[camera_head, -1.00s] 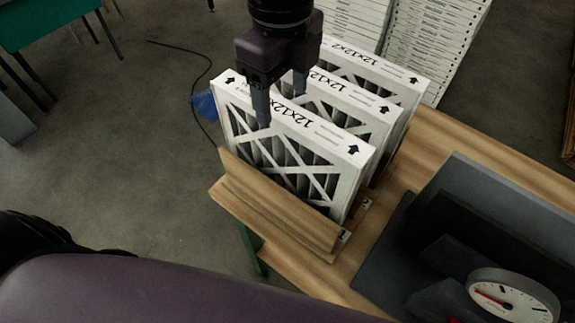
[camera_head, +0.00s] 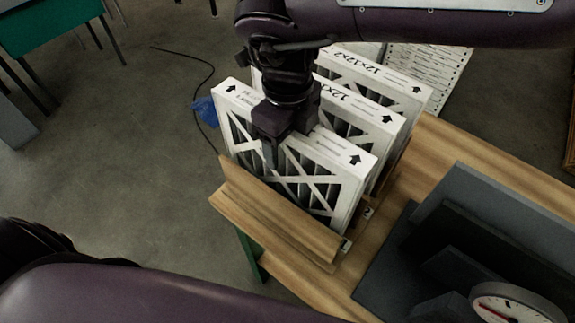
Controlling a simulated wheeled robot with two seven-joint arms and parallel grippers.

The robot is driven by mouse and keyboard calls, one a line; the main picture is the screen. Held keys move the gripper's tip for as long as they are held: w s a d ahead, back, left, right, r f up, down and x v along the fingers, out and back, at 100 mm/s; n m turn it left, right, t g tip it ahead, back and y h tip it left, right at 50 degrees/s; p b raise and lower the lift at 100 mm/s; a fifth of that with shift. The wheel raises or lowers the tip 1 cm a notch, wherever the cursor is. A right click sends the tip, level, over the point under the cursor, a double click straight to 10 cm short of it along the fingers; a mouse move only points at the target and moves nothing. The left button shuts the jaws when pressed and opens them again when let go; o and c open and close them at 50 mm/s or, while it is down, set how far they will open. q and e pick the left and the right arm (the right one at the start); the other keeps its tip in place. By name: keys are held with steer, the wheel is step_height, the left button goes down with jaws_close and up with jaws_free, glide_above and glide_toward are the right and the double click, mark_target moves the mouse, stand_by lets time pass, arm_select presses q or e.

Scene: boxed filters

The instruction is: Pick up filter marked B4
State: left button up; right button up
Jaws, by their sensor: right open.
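Three white-framed filters stand upright in a row in a wooden rack (camera_head: 285,225): the front filter (camera_head: 345,170), the middle filter (camera_head: 385,120) and the back filter (camera_head: 405,83). Their top edges carry black arrows and "12x12x2" type print. I cannot read a B4 mark on any of them. My right gripper (camera_head: 282,145) is open and low over the front filter's top edge. One finger hangs in front of its near face; the other finger is hidden behind the gripper and filter. I cannot tell whether it touches. My left gripper is out of view.
The rack sits on a wooden table (camera_head: 480,165), with small number tags at its slots. A dark grey bin-like object (camera_head: 510,215) and a round dial (camera_head: 515,303) are at the right. White stacked boxes (camera_head: 430,70) stand behind. A blue item (camera_head: 204,108) lies on the floor.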

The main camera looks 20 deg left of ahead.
steer(key=c, duration=1.4)
